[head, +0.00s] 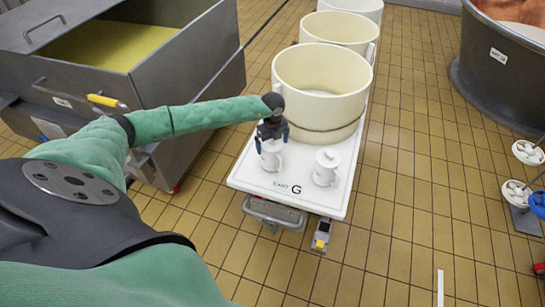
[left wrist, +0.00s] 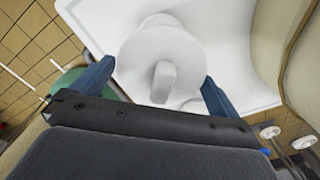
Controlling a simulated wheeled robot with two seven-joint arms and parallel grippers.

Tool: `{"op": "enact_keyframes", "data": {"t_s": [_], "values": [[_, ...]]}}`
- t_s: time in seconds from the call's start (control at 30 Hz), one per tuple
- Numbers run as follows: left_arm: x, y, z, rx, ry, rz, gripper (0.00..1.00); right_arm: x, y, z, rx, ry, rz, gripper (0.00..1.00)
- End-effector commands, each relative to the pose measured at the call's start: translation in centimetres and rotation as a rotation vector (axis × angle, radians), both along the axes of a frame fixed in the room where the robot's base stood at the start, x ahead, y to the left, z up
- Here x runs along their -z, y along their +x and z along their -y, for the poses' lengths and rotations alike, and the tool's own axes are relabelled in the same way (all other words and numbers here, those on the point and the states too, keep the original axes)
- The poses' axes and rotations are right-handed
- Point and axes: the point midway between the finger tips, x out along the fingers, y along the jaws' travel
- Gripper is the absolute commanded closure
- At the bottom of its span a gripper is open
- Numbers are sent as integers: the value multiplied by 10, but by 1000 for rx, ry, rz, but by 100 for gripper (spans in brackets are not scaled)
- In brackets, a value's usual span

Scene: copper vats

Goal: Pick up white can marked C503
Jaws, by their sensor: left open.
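Two white lidded cans stand on the white cart top marked G (head: 243,177). One can (head: 271,160) stands at the left under my left gripper (head: 272,143), and the other can (head: 326,168) stands to its right. My left gripper is open, with its blue fingers spread at the top of the left can. In the left wrist view, a white can (left wrist: 165,52) with a knob shows between the blue fingers, apart from both. No C503 mark is readable on either can. My right gripper is not in view.
Large cream tubs (head: 318,85) stand on the cart behind the cans. A grey metal bin (head: 205,70) with a yellow inside is at the left. A dark vat (head: 498,75) is at the right.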

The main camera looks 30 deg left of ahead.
Motion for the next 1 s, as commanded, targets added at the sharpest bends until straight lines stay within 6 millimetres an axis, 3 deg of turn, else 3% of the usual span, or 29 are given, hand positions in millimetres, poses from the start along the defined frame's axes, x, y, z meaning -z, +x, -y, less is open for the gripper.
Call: {"op": "enact_keyframes", "data": {"t_s": [0.23,0.5,0.87,1.0], "values": [[1,0,0,1,0,0,0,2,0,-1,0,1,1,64],[1,0,0,1,0,1,51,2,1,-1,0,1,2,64],[-3,1,0,0,-1,2,52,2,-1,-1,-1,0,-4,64],[-13,1,0,1,-1,3,52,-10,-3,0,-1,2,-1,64]]}}
